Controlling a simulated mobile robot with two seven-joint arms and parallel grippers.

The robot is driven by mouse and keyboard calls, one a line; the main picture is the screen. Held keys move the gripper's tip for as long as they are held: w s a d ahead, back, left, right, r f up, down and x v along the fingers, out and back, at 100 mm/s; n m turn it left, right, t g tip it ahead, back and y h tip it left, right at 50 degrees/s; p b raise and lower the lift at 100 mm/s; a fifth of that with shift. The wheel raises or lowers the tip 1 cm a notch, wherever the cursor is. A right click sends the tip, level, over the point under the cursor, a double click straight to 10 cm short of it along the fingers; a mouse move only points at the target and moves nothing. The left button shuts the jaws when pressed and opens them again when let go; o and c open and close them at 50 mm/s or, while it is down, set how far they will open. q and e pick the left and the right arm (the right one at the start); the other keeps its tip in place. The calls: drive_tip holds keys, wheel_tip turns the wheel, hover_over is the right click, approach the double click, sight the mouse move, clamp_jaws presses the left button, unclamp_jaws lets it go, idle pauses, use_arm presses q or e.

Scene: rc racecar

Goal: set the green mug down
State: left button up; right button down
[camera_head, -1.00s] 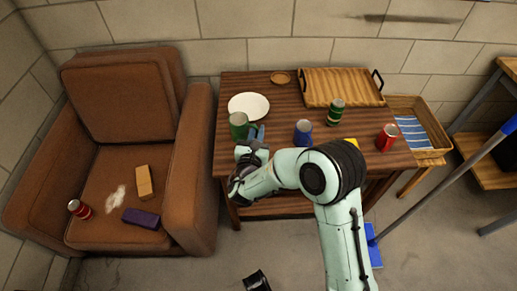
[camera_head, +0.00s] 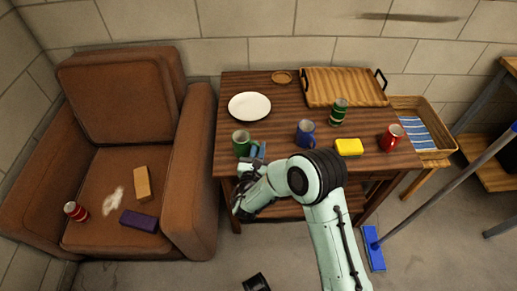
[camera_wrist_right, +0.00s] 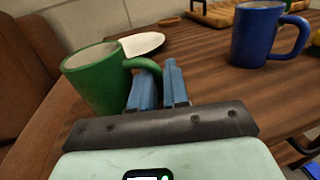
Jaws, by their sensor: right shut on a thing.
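The green mug (camera_head: 241,145) is at the front left of the wooden table (camera_head: 282,160), in front of the white plate (camera_head: 249,106). My right gripper (camera_head: 254,157) is at its right side. In the right wrist view, the blue fingers (camera_wrist_right: 159,86) are shut on the handle of the green mug (camera_wrist_right: 95,84), whose open top shows. The mug's base is hidden behind the gripper there, so I cannot tell whether it touches the table. My left gripper is not in view.
A wooden tray (camera_head: 345,88) and small saucer (camera_head: 282,77) are at the back. Bare tabletop lies between plate and blue mug.

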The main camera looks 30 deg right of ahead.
drive_tip(key=c, duration=1.5)
unclamp_jaws()
drive_tip(key=shift+f, duration=0.15)
drive_tip(key=shift+c, duration=0.2)
drive_tip(key=o, duration=0.4)
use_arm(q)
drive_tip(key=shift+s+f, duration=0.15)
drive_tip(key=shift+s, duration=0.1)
use_arm(e)
drive_tip(key=shift+o, duration=0.2)
drive_tip(key=shift+s+a+r, duration=0.1)
drive_tip(key=shift+a+r, duration=0.05)
drive_tip(key=shift+r, duration=0.1)
drive_tip(key=p+v, duration=0.1)
drive_tip(key=v, duration=0.4)
drive_tip(key=shift+a, duration=0.1)
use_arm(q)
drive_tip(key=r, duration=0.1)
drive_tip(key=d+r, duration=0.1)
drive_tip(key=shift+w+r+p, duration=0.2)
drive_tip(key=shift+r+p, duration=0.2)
use_arm(e)
drive_tip(key=v, duration=0.6)
drive_tip(key=shift+s, duration=0.3)
